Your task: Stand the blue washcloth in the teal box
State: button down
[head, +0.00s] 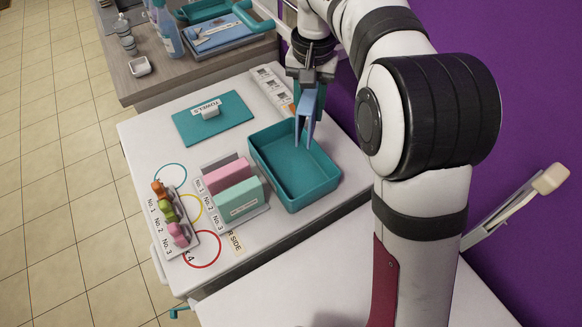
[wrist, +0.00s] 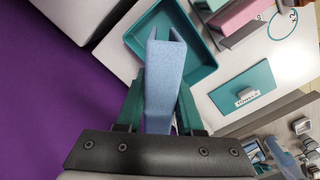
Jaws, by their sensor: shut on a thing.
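My gripper (head: 309,77) is shut on the blue washcloth (head: 306,117), a folded light-blue piece hanging down from the jaws. In the wrist view the washcloth (wrist: 160,85) stands out between the teal fingers (wrist: 157,110). The open teal box (head: 327,170) is on the white table, and its inside looks empty. The washcloth's lower end is over the box's far part in the head view; I cannot tell whether it is inside the rim or above it. In the wrist view part of the box (wrist: 202,68) is hidden behind the washcloth.
Left of the box, a rack holds a pink piece (head: 226,174) and a mint piece (head: 239,199). A teal lid (head: 232,122) marked TOWELS lies behind them. Small coloured figures (head: 170,212) stand at the front left. A white compartment strip (head: 270,84) lies behind the box. The purple wall (head: 530,110) is at right.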

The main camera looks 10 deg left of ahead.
jog(key=s+d+r, duration=0.2)
jog(key=d+r, duration=0.2)
jog(key=d, duration=0.4)
jog(key=s+d+r, duration=0.2)
jog(key=d+r, duration=0.2)
jog(key=d, duration=0.5)
jog(key=s+a+f+m, duration=0.2)
jog(key=a+f+m, duration=0.2)
jog(key=f, duration=0.8)
jog(key=m, duration=0.5)
send_over(292, 170)
notch_tip(292, 170, down, 16)
jog(key=shift+r, duration=0.2)
